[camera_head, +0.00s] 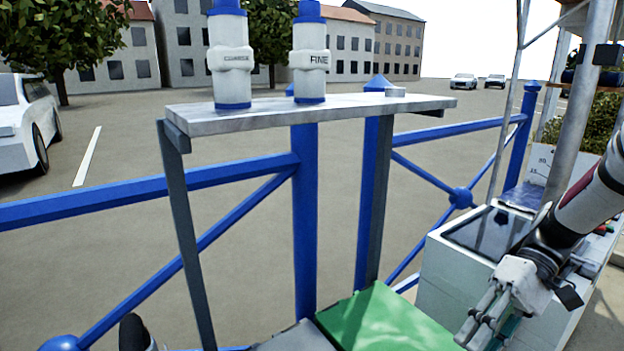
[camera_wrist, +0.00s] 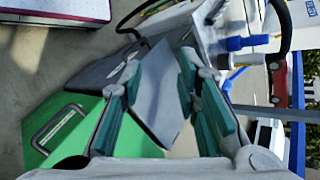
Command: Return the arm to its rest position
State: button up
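My gripper (camera_head: 487,318) is at the lower right of the head view, on my arm that comes in from the right edge. It hangs in front of a pale box-shaped cabinet, to the right of a green panel (camera_head: 385,322). In the wrist view, my gripper (camera_wrist: 160,88) shows two teal-padded fingers spread apart with nothing between them. Beyond the fingers lies a grey plate (camera_wrist: 155,100), and the green panel with a handle (camera_wrist: 58,128) shows at the left.
A narrow shelf (camera_head: 370,106) carries two white-and-blue bottles (camera_head: 231,60) (camera_head: 311,58). Blue railings (camera_head: 240,172) run behind it. The pale cabinet (camera_head: 445,285) and a metal pole (camera_head: 578,110) stand close to my arm. Open pavement (camera_head: 100,240) lies beyond the railing.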

jog(key=s+a+r+t+h, duration=0.2)
jog(key=s+a+r+h, duration=0.4)
jog(key=s+r, duration=0.25)
jog(key=s+m+t+h, duration=0.1)
jog(key=s+t+h, duration=0.3)
jog(key=s, duration=0.7)
notch_tip(320, 180, up, 20)
jog(key=t+p, duration=0.4)
jog(key=p, duration=1.5)
jog(key=shift+a+r+y, duration=0.25)
jog(key=shift+a+y, duration=0.15)
jog(key=shift+a, duration=0.05)
